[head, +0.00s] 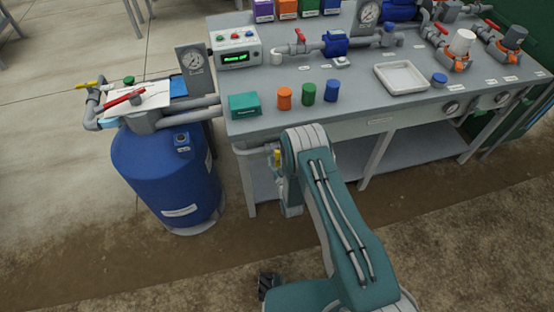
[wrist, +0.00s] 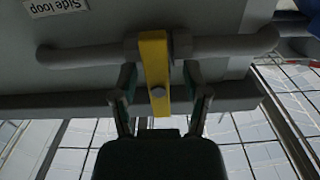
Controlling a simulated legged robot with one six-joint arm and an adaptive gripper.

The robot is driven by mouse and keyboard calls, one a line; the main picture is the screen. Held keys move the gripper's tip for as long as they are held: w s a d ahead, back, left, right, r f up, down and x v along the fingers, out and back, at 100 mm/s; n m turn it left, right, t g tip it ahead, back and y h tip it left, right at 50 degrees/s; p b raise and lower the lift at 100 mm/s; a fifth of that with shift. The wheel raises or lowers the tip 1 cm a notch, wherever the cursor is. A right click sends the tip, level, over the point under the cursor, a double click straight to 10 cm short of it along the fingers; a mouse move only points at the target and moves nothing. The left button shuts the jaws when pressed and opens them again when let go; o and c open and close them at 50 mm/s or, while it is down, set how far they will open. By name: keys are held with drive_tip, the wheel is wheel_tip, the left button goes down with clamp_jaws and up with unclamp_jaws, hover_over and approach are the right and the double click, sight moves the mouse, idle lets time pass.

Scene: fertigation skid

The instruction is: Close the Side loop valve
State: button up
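The Side loop valve's yellow lever (wrist: 155,75) sits on a grey pipe (wrist: 85,53) in the wrist view. The lever lies across the pipe, roughly at a right angle to it. My gripper (wrist: 159,78) is open, with one finger on each side of the lever and small gaps visible between fingers and lever. The "Side loop" label (wrist: 56,6) shows upside down at top left. In the head view, a bit of the yellow lever (head: 277,158) shows under the bench's front left corner. My arm hides most of the gripper there.
The bench (head: 350,115) holds coloured bottles, a white tray (head: 402,77), gauges and red-handled valves. A blue tank (head: 165,175) with a red lever (head: 124,97) and a yellow lever (head: 89,84) on its pipework stands to the left. The floor in front is clear.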

drive_tip(key=shift+r, duration=0.1)
drive_tip(key=v, duration=1.2)
